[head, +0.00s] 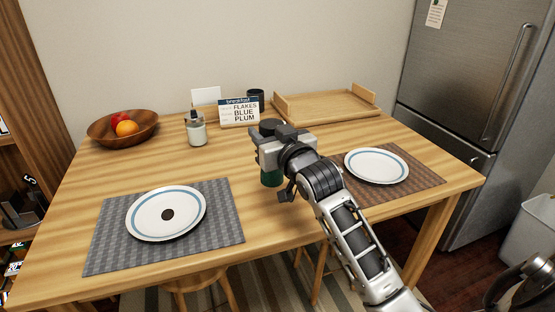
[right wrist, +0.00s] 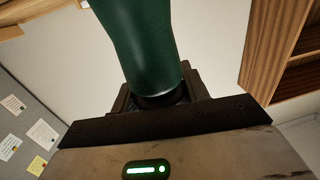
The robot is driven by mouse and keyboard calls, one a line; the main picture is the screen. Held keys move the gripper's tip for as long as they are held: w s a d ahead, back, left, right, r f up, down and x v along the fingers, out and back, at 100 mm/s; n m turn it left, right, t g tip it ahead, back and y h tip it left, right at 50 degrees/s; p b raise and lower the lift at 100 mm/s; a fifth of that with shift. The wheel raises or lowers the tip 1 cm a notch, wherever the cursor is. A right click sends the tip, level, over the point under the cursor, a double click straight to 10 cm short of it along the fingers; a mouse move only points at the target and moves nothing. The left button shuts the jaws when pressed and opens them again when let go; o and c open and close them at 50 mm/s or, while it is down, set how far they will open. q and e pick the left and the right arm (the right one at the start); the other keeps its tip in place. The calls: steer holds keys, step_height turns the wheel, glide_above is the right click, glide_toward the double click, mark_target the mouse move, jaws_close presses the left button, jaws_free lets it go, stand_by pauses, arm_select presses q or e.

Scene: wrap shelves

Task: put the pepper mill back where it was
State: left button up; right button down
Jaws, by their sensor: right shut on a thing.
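The pepper mill is dark green; its lower body (head: 271,178) shows below my right gripper in the head view, and a dark top shows just above it. My right gripper (head: 268,150) is shut on the mill, over the middle of the table. The rest of the mill is hidden behind the gripper. In the right wrist view the green body (right wrist: 145,45) stands between the fingers, narrowing to a dark part at the jaws. I cannot tell whether its base touches the table. My left gripper is not in view.
On the wooden table (head: 90,190) are a fruit bowl (head: 140,133), a glass jar (head: 196,132), a breakfast sign (head: 239,112), a dark cup (head: 256,97) and a wooden tray (head: 325,108). Plates lie on grey (head: 105,250) and brown (head: 425,178) mats. Clear wood lies left of the gripper.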

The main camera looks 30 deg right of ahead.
arm_select(q)
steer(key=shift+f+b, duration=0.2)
steer(key=shift+b, duration=0.4)
arm_select(e)
steer(key=w+d+f, duration=0.1)
steer(key=d+f, duration=0.2)
steer(key=f, duration=0.4)
steer(key=shift+w, duration=0.2)
steer(key=shift+f, duration=0.15)
steer(key=shift+f, duration=0.15)
steer(key=c, duration=0.7)
jaws_free()
